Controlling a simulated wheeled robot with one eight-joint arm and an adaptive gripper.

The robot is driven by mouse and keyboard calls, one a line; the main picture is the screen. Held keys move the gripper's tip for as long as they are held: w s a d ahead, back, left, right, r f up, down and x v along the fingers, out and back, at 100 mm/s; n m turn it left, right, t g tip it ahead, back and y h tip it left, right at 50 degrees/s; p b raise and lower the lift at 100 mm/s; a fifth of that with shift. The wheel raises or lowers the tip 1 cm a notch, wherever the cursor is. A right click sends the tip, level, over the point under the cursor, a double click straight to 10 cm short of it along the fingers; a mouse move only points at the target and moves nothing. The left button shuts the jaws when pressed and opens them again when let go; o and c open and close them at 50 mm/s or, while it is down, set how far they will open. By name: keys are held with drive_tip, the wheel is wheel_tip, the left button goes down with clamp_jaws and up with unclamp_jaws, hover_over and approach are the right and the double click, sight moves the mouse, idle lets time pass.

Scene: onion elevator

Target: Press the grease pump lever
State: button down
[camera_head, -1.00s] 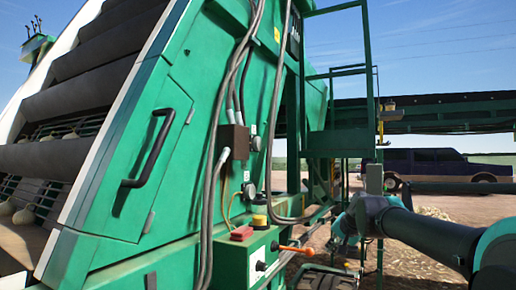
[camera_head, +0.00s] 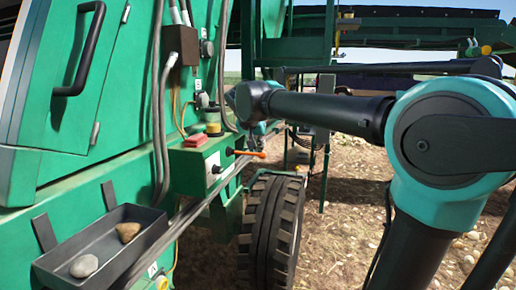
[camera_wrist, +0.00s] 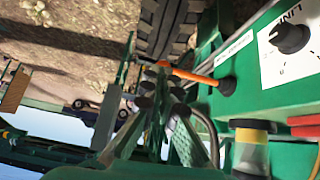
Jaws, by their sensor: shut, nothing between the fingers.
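An orange lever (camera_head: 249,154) sticks out to the right from the front of a green control box (camera_head: 195,170) on the machine's side. In the wrist view the lever (camera_wrist: 192,76) runs left from a black base, its tip just beyond my fingertips. My gripper (camera_wrist: 162,102) is shut and empty. In the head view my gripper (camera_head: 259,130) is partly hidden behind my wrist, just above the lever. I cannot tell whether it touches the lever. A clear cup with a yellow band (camera_head: 213,123) stands on the box.
A tray (camera_head: 75,255) with two stones is at lower left. A large tyre (camera_head: 271,220) stands below the lever. Hoses (camera_head: 158,100) run down the panel. Open ground lies right.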

sight(246, 153)
drive_tip(key=a+r+t+h, duration=0.2)
drive_tip(key=a+r, duration=0.2)
drive_tip(key=r, duration=0.2)
drive_tip(key=shift+a+r+h, duration=0.2)
drive_tip(key=shift+a+h, duration=0.05)
drive_tip(key=shift+h, duration=0.05)
drive_tip(key=s+f+x, duration=0.1)
drive_tip(key=f+x, duration=0.1)
drive_tip(key=x, duration=1.1)
drive_tip(key=shift+s, duration=0.3)
drive_tip(key=shift+f, duration=0.1)
